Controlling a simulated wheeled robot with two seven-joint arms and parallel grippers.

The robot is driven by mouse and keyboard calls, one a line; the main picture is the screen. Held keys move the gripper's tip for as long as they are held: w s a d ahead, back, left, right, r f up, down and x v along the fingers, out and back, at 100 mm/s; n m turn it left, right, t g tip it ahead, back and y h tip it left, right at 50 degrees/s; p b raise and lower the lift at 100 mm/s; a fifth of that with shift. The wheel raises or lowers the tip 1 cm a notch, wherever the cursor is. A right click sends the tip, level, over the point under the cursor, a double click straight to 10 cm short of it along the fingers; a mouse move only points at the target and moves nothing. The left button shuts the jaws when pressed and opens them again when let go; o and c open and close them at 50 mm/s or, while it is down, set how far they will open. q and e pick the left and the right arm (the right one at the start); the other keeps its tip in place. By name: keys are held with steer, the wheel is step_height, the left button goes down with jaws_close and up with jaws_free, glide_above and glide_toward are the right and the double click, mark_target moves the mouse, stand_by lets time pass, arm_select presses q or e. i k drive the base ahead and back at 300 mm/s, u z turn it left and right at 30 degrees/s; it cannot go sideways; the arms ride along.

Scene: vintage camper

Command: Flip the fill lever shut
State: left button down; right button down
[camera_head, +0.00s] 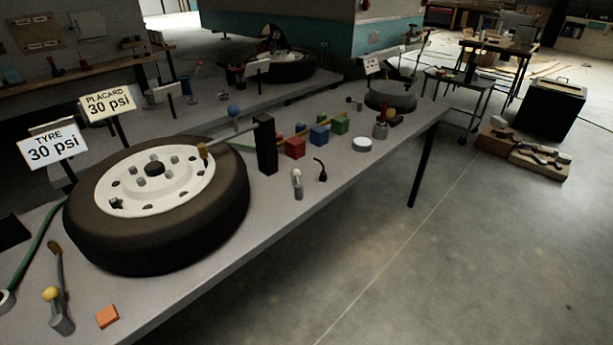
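A yellow-knobbed lever (52,294) stands on a short grey cylinder at the near left end of the bench. A dark rod with a brown tip (55,248) rises just behind it. A smaller white-knobbed post (297,178) stands near the front edge, mid-bench. No label marks either as the fill lever, and I cannot tell whether either is open or shut. A tyre (160,240) on a white wheel lies flat between them. Signs behind it read "TYRE 30 psi" (53,148) and "PLACARD 30 psi" (107,104). Neither of my grippers is in view.
A green hose (35,240) runs along the left end of the grey bench (225,250). An orange block (107,316) lies near its front edge. A black upright box (265,146) and red (295,147), blue (319,134) and green blocks stand right of the tyre.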

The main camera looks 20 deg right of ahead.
mark_target(295, 174)
steer(key=u, duration=0.25)
steer(key=i, duration=1.05)
steer(key=z, duration=0.25)
